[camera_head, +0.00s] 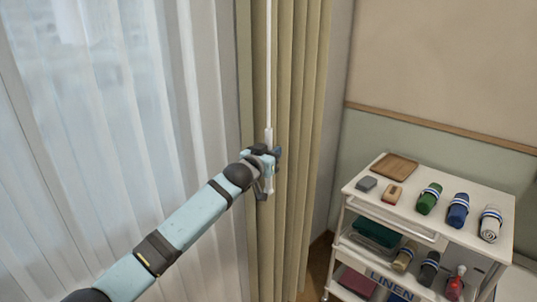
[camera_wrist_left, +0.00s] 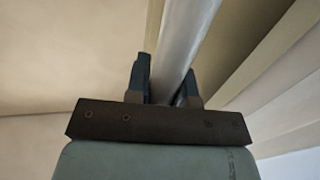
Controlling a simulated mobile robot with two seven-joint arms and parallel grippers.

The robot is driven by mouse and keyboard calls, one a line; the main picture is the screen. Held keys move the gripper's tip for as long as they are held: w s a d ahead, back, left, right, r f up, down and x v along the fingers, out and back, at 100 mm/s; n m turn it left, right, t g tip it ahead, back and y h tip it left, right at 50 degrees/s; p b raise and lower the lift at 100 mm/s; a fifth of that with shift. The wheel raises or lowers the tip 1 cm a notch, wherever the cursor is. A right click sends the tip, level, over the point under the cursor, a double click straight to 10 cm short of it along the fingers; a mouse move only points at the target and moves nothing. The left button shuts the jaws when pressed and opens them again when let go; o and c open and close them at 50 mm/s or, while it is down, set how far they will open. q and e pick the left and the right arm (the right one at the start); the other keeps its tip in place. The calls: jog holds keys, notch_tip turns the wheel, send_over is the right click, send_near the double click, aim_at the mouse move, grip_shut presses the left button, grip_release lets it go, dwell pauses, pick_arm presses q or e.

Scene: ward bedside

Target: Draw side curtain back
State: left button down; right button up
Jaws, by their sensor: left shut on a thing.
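The tan side curtain (camera_head: 296,120) hangs in gathered folds at the right edge of the window, and its folds also show in the left wrist view (camera_wrist_left: 265,80). A white draw rod (camera_head: 268,75) hangs upright in front of it. My left gripper (camera_head: 268,165) is at the rod's thicker lower end, close against the curtain. In the left wrist view the rod (camera_wrist_left: 187,40) runs between the two dark fingers (camera_wrist_left: 167,90), and the gripper is shut on it. My right gripper is not in view.
A white linen trolley (camera_head: 440,240) stands at the right by the wall, with rolled towels (camera_head: 458,210), a wooden tray (camera_head: 394,167) and small boxes on top. Sheer white curtains (camera_head: 110,120) cover the window at the left. A little floor shows between curtain and trolley.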

pick_arm(q)
jog(key=shift+r, duration=0.25)
jog(key=c, duration=1.4)
grip_release()
jog(key=o, duration=0.4)
jog(key=shift+w+d, duration=0.15)
jog(key=shift+c, duration=0.2)
jog(key=shift+o, duration=0.2)
jog(key=shift+w+d+f, duration=0.1)
jog(key=shift+f, duration=0.1)
jog(key=b+v, duration=0.1)
jog(key=v, duration=1.2)
jog(key=shift+s+a+b, duration=0.2)
jog(key=shift+s+b, duration=0.15)
jog(key=shift+b, duration=0.05)
